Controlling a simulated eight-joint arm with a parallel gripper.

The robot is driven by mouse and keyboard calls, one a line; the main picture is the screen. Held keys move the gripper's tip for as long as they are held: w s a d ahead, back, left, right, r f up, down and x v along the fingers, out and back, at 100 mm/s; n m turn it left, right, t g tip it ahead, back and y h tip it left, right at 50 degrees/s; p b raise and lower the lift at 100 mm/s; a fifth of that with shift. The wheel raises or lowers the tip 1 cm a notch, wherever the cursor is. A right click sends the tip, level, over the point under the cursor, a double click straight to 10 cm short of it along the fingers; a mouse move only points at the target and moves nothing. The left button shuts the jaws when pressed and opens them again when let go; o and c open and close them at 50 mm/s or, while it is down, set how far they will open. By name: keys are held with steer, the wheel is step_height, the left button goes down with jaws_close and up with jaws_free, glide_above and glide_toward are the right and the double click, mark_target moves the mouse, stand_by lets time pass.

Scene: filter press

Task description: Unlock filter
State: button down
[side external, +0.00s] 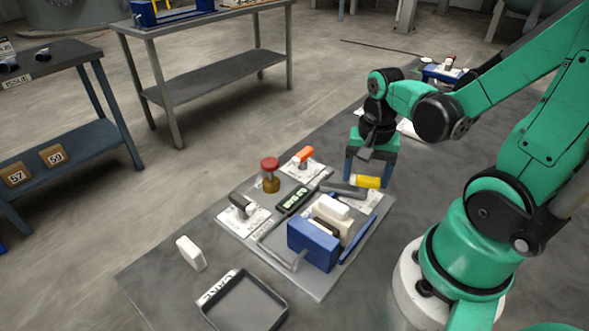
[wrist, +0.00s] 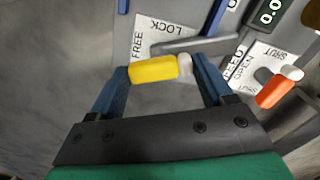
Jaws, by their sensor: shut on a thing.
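The yellow handle (side external: 367,182) is at the right end of a grey lever bar (side external: 343,189) on the filter press panel. In the wrist view the yellow handle (wrist: 152,69) lies across the space between my blue fingers, with a pale rounded end at its right. A white plate marked FREE and LOCK (wrist: 145,38) is just beyond it. My gripper (side external: 369,176) is above the handle, pointing down, and also shows in the wrist view (wrist: 165,75). It is shut on the yellow handle. The exact finger contact is hard to see.
A grey tray (side external: 243,303) and white piece (side external: 191,253) lie in front.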

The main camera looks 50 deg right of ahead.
mark_target(366, 178)
steer(key=m, duration=0.4)
steer(key=shift+m, duration=0.3)
stand_by(0.5)
jaws_free()
steer(key=shift+r, duration=0.1)
steer(key=shift+r, duration=2.7)
steer(key=w+a+r+n+t, duration=0.3)
steer(key=w+a+n+t, duration=0.4)
steer(key=n, duration=1)
steer(key=shift+a+r+n, duration=0.3)
steer(key=shift+a+n, duration=0.1)
steer(key=shift+a, duration=0.3)
